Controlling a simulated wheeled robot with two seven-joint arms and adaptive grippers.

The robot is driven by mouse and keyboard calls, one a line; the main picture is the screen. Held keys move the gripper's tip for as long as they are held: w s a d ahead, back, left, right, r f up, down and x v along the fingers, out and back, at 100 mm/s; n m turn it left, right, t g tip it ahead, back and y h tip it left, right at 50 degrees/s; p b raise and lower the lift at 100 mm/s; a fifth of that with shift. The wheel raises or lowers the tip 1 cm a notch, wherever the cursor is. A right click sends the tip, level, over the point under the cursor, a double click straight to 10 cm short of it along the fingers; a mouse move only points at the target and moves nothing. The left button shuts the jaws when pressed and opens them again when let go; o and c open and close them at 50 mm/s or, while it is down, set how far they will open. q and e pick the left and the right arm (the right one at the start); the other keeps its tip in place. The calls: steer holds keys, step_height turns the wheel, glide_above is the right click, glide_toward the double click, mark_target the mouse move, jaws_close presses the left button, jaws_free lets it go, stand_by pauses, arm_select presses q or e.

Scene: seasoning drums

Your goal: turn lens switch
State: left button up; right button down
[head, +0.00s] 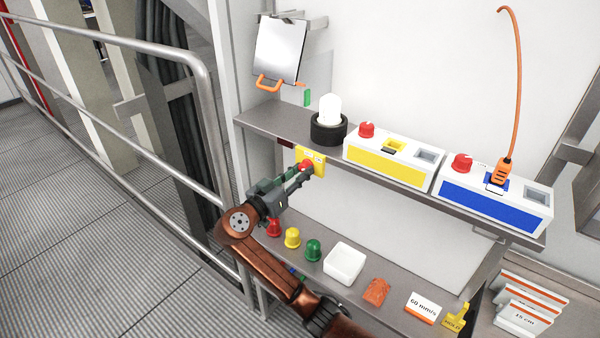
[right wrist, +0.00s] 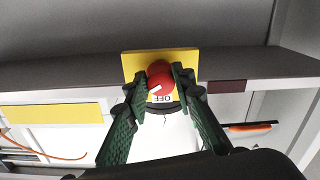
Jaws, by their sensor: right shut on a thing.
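The lens switch is a red round knob (right wrist: 160,83) on a yellow plate (right wrist: 133,63) fixed to the front edge of the upper shelf. The knob carries a white mark, and the word OFF shows beside it, upside down in the right wrist view. In the head view the yellow plate (head: 319,160) is partly covered by the gripper. My right gripper (head: 304,168) has its green fingers on both sides of the knob, shut on it; it also shows in the right wrist view (right wrist: 161,84). My left gripper is not in view.
A white lamp (head: 329,108) in a black base, a yellow-fronted box (head: 384,172) and a blue-fronted box (head: 487,207) stand on the upper shelf. Below are coloured caps (head: 292,238) and a white bowl (head: 344,263). A metal railing (head: 212,130) runs at left.

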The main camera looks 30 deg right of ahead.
steer(key=shift+n, duration=0.4)
steer(key=n+p, duration=0.1)
steer(key=n, duration=0.1)
steer(key=shift+n, duration=0.3)
steer(key=n+p, duration=0.1)
steer(key=n, duration=0.1)
steer(key=shift+r+n, duration=0.1)
steer(key=shift+n, duration=0.3)
steer(key=n+p, duration=0.3)
steer(key=n, duration=0.2)
steer(key=shift+s+r+n+p, duration=0.1)
steer(key=shift+n+p, duration=0.2)
steer(key=shift+p, duration=0.1)
steer(key=c, duration=1.6)
jaws_free()
